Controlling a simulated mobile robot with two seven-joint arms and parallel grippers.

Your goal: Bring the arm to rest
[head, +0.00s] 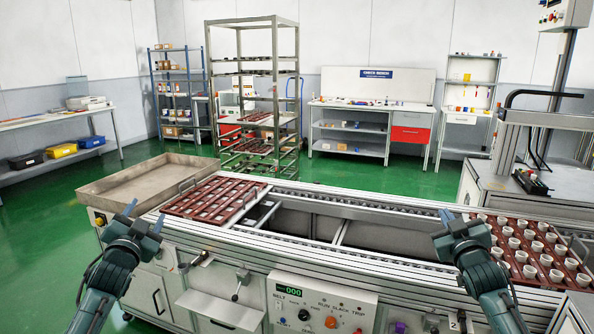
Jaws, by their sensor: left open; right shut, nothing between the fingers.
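My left gripper (144,214) is at the left front of the conveyor, its two fingers apart and nothing between them. It shows in front of the metal tray's near edge and left of the red-brown tray. My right gripper (447,216) is at the right, in front of the conveyor's right part, shut and empty. It shows just left of the red-brown tray with white pots. Both arms come up from the bottom of the view, apart from each other.
The conveyor (340,263) runs across the front, with an open gap in its middle. An empty-looking red-brown tray (205,209) lies on its left part. A tray of several white pots (530,249) lies on the right. A shallow metal tray (130,173) stands far left. A control panel (320,312) faces front.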

